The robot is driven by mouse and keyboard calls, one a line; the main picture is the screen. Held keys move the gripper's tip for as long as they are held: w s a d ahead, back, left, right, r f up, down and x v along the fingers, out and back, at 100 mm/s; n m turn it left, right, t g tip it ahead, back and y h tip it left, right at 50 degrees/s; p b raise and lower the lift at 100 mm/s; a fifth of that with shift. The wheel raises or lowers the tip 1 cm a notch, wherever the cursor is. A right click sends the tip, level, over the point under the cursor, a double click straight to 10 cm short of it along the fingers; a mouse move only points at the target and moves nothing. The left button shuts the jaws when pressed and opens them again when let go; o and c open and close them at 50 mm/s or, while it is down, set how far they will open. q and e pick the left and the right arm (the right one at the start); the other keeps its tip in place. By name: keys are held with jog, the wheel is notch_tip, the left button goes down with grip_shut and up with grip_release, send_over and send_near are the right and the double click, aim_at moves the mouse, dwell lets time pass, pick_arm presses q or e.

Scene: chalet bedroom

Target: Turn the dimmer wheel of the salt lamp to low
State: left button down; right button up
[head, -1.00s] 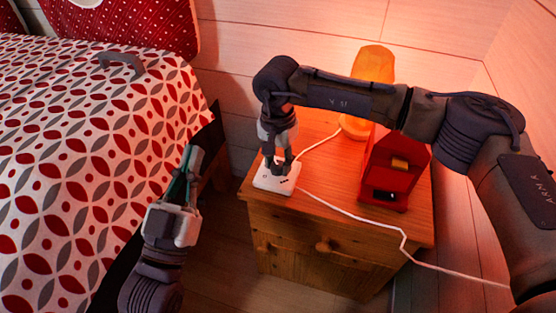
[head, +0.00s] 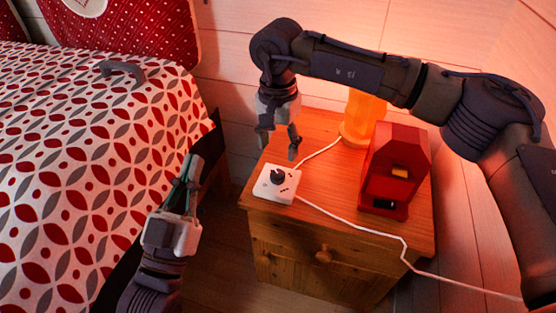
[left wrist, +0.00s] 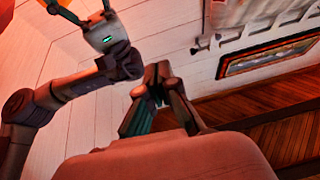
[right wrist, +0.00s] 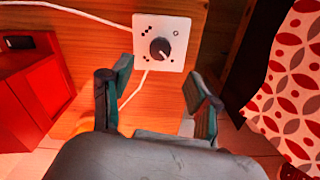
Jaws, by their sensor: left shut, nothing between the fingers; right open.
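The salt lamp (head: 361,118) glows orange at the back of the nightstand, partly hidden by my right arm. Its white cord runs to a white dimmer box (head: 267,193) at the nightstand's front left. The black dimmer wheel (head: 278,177) is on top of the box and shows clearly in the right wrist view (right wrist: 160,48). A pale pointer line on it seems to face the lower right there. Black dots and a small circle are printed around it. My right gripper (head: 279,146) is open and empty above the box, apart from the wheel. My left gripper (head: 191,163) is shut and empty beside the bed.
A red box-shaped object (head: 391,165) stands on the nightstand (head: 335,205), right of the dimmer. A white cord (head: 350,215) crosses the top and hangs over the edge to the right. The bed (head: 80,170) is on the left, with a grey handle-shaped thing (head: 122,70) on it.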

notch_tip(320, 180, up, 4)
jog(key=shift+f, duration=0.1)
dwell(0.5)
